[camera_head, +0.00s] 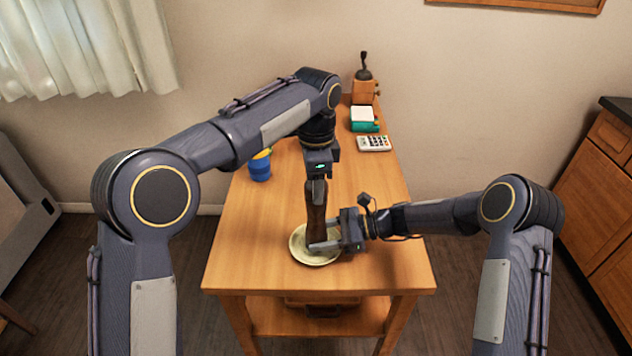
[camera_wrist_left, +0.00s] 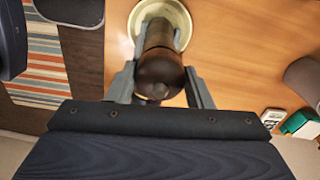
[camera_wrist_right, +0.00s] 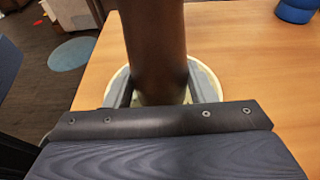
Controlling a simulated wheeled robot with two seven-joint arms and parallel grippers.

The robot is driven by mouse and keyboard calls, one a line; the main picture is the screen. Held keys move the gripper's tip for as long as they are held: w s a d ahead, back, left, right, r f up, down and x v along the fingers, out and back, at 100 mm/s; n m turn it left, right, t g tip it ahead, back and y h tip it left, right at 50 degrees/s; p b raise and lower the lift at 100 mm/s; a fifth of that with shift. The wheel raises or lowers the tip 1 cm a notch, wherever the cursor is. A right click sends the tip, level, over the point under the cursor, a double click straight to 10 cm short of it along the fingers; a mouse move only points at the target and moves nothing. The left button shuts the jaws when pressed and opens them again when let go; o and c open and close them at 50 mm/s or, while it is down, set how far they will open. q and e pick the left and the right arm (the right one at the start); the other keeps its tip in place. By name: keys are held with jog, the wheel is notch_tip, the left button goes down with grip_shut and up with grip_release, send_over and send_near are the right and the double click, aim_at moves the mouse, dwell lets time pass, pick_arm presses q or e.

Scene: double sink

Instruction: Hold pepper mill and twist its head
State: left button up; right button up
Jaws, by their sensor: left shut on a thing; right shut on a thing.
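The dark brown wooden pepper mill (camera_head: 316,218) stands upright over a pale plate (camera_head: 299,247) in the head view. My left gripper (camera_head: 318,183) comes down from above and is shut on the mill's head. In the left wrist view the dark rounded head (camera_wrist_left: 160,72) sits between the two fingers. My right gripper (camera_head: 328,240) reaches in from the right and is shut on the lower body. In the right wrist view the mill's body (camera_wrist_right: 155,50) stands between the fingers. The mill's base is partly hidden by the right gripper.
A blue cup (camera_head: 260,168) with something yellow stands at the table's left. At the back right are a calculator (camera_head: 374,143), a green-and-white item (camera_head: 364,120) and a wooden grinder with a crank (camera_head: 364,90). The table's (camera_head: 245,245) front corners are clear.

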pick_arm(q)
jog(key=m, duration=0.6)
jog(key=shift+m, duration=0.3)
jog(key=m, duration=0.6)
jog(key=shift+m, duration=0.4)
jog(key=o, duration=1)
notch_tip(320, 180, up, 12)
